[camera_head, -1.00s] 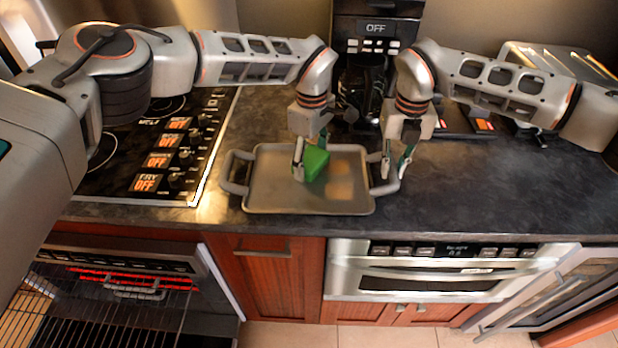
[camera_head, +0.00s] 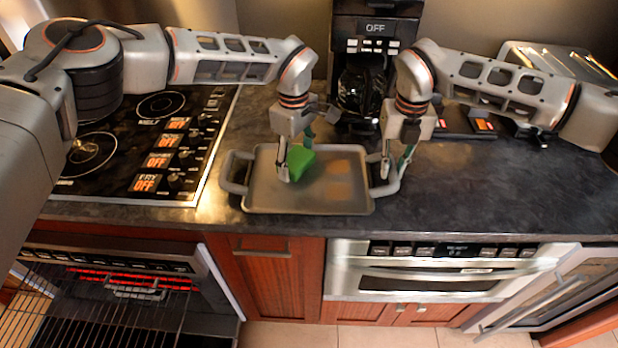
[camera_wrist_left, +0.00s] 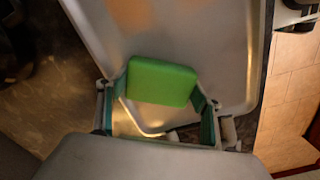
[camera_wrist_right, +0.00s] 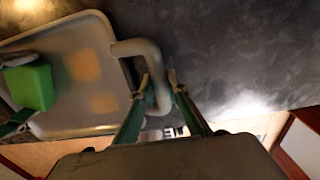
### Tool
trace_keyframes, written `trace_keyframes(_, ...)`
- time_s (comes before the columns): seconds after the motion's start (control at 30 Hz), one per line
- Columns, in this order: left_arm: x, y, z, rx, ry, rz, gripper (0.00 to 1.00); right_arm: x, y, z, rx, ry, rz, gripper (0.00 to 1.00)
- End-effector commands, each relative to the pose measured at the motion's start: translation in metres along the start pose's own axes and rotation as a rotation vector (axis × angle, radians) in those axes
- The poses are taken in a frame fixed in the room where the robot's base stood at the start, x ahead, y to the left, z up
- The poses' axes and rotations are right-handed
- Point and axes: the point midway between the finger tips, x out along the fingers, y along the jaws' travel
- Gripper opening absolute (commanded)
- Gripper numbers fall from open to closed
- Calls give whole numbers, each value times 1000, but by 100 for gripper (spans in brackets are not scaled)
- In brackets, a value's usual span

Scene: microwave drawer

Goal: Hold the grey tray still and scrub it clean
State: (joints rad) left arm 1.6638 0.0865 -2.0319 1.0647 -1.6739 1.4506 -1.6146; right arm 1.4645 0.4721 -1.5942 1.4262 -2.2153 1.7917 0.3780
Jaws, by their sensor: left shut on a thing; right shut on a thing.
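The grey tray (camera_head: 270,198) lies flat on the dark counter, with a loop handle at its left and right ends. Two orange-brown stains show on its right half; they also show in the right wrist view. My left gripper (camera_head: 290,172) is shut on a green sponge (camera_head: 302,162) over the tray's left-middle part; the sponge (camera_wrist_left: 162,82) sits between its fingers in the left wrist view. I cannot tell whether the sponge presses on the tray. My right gripper (camera_head: 394,170) is shut on the tray's right handle (camera_wrist_right: 155,75).
A stove top (camera_head: 130,150) with glowing switches is left of the tray. A coffee maker (camera_head: 362,85) stands behind it, and a toaster (camera_head: 560,70) is at the back right. An open oven (camera_head: 120,290) is below left. The counter (camera_head: 500,195) right of the tray is clear.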

Motion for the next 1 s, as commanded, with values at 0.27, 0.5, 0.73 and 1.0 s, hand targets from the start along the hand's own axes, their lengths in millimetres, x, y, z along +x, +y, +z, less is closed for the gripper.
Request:
trace_keyframes(0.27,4,-10,-17,-3,3,-3,45,-1,0,0,-1,0,1,0)
trace_keyframes(0.5,5,-14,-23,-3,5,-6,45,-1,0,0,0,-1,0,0)
trace_keyframes(0.73,5,-22,-35,-5,6,-8,45,-1,-1,1,1,-1,-1,0)
trace_keyframes(1.0,4,-27,-42,-4,6,-9,45,-1,-1,1,2,-2,-1,0)
